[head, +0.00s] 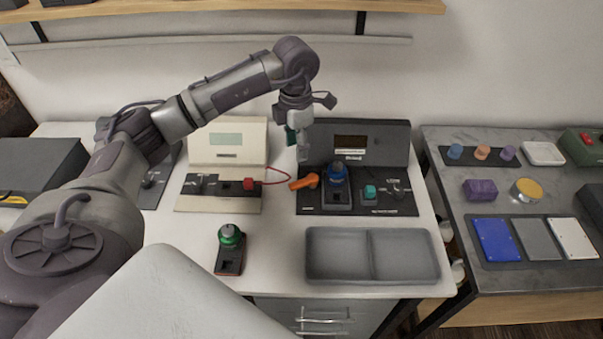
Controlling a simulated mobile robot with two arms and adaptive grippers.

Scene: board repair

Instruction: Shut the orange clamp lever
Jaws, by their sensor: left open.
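The orange clamp lever (304,182) shows in the head view at the left edge of the dark test station (352,205), beside a blue round part (337,175). The lever sticks out to the left, lying nearly flat. My left gripper (303,152) is just above and behind the lever, pointing down, open, with no thing seen in it. I cannot tell whether a fingertip touches the station. My right gripper is not in view.
A cream station (225,140) with a red block (250,183) and red wire stands to the left. A green-topped device (230,237) and a grey two-part tray (372,256) lie in front. A side table (455,190) holds coloured parts and plates.

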